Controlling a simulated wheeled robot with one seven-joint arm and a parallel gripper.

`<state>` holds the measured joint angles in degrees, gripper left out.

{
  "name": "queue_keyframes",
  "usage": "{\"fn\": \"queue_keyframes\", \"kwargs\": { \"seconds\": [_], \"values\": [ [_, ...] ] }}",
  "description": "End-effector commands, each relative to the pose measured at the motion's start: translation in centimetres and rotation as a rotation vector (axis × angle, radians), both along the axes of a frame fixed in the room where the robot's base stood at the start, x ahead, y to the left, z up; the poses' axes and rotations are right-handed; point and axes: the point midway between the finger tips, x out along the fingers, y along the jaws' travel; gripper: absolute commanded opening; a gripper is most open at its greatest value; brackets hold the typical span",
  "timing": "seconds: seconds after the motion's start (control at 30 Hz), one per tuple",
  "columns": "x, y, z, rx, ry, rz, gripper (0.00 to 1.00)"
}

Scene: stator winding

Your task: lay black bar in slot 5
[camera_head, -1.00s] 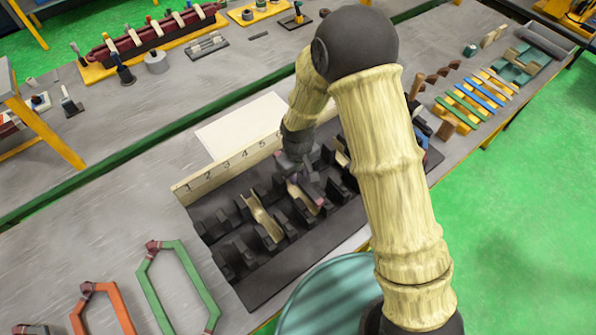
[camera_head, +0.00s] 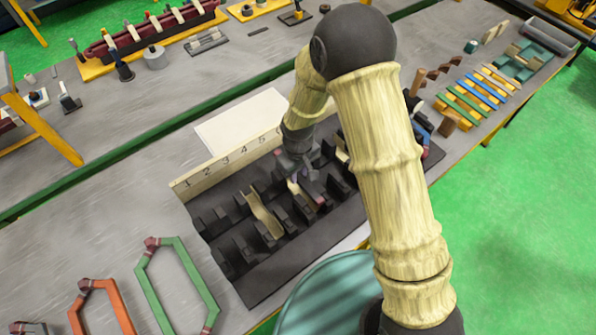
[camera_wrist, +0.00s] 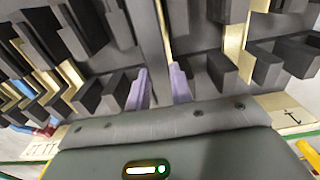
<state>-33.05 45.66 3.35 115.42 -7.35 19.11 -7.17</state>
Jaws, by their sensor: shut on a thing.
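The black slotted stator block (camera_head: 255,270) lies on the bench, with rows of dark teeth and a cream strip numbered along its back edge (camera_head: 222,166). A cream liner (camera_head: 262,215) lies in a slot left of my gripper; another (camera_head: 294,188) shows at my gripper. My gripper (camera_head: 308,187) is low among the teeth, near the slot in line with the 5. In the wrist view, its two purple fingers (camera_wrist: 160,88) are close together at a slot with a cream liner (camera_wrist: 163,35). The black bar they hold is hard to tell from the dark teeth.
A white sheet (camera_head: 240,120) lies behind the block. Green (camera_head: 178,275) and orange (camera_head: 105,305) hexagonal coils lie at the front left. Coloured strips (camera_head: 470,98) lie at the right of the bench. My arm hides part of the block's right end.

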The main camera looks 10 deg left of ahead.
Motion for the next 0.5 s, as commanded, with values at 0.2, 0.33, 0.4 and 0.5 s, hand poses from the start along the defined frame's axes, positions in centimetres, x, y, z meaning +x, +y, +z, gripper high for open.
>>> {"fn": "queue_keyframes", "kwargs": {
  "seconds": [0.2,0.33,0.4,0.5],
  "values": [
    [0.0,0.0,-0.6,0.0,0.0,0.0,0.0],
    [0.0,0.0,-0.9,0.0,0.0,0.0,0.0],
    [0.0,0.0,-1.0,0.0,0.0,0.0,0.0],
    [0.0,0.0,-1.3,0.0,0.0,0.0,0.0]
  ]
}}
